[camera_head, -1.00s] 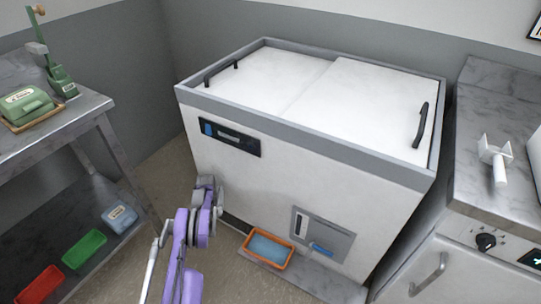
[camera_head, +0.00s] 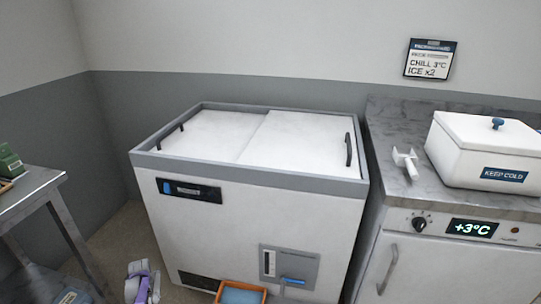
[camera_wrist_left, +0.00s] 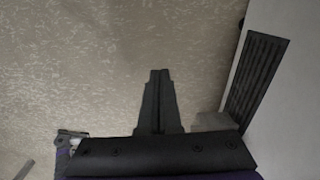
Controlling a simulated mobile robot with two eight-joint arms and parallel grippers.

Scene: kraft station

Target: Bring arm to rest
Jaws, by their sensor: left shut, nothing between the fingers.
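My left gripper (camera_wrist_left: 159,76) shows in the left wrist view, its dark fingers together with nothing between them. It hangs over bare speckled floor, beside a white cabinet side with a dark vent grille (camera_wrist_left: 257,82). In the head view, part of my purple and grey left arm (camera_head: 142,284) shows at the bottom left, in front of the white chest (camera_head: 215,225); the fingers cannot be made out there. My right gripper is in neither view.
An orange-rimmed tray (camera_head: 241,286) sits low before the chest. A metal table (camera_head: 35,190) stands left. At right, a counter (camera_head: 392,112) holds a white scoop-like tool (camera_head: 406,162) and a lidded "KEEP COLD" box (camera_head: 470,158). A wall sign (camera_head: 431,60) hangs above.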

